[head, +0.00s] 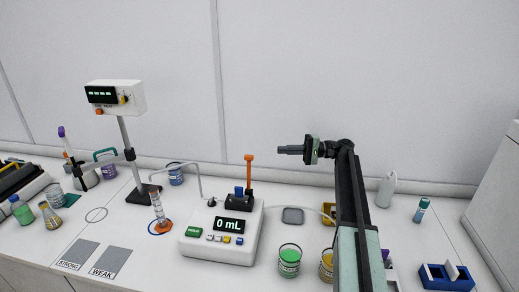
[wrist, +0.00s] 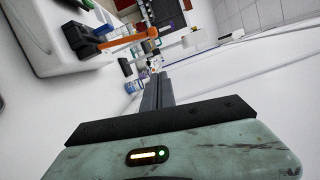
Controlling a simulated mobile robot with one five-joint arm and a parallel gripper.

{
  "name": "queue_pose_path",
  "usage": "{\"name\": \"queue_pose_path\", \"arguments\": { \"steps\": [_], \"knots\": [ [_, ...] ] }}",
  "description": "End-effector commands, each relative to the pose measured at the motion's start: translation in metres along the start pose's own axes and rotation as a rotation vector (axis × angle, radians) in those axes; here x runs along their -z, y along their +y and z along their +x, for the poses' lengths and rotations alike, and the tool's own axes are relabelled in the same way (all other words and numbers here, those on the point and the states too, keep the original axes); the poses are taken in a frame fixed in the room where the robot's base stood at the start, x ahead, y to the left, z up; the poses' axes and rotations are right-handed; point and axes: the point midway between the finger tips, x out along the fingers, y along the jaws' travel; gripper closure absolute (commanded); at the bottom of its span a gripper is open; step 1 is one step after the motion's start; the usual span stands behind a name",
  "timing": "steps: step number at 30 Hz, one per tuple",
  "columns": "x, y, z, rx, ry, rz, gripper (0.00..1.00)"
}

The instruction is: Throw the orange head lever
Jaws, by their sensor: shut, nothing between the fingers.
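The orange head lever (head: 249,166) stands upright on a black block at the back of a white device (head: 222,238) whose display reads 0 mL. In the wrist view the orange lever (wrist: 128,42) lies across the upper part of the tilted picture, rising from its black base. My gripper (head: 280,150) is shut and empty. It points left, to the right of the lever and about level with its top in the head view, apart from it. In the wrist view my shut fingers (wrist: 158,82) end below the lever in the picture.
A stand with a white display head (head: 115,97) rises at the left. A green beaker (head: 289,260) and a yellow beaker (head: 326,265) stand in front. A white bottle (head: 386,189) and blue rack (head: 447,277) are at the right. The wall lies behind.

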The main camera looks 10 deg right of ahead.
Motion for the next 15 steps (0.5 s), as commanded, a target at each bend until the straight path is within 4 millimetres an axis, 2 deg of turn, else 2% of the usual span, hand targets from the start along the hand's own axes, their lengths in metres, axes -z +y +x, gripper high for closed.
{"name": "queue_pose_path", "arguments": {
  "steps": [8,11,15],
  "knots": [
    [-0.001,0.000,0.002,0.001,0.009,0.000,1.00],
    [-0.002,0.000,0.015,0.001,0.012,0.000,1.00],
    [-0.001,0.000,0.043,0.001,0.015,0.000,1.00]
  ]
}}
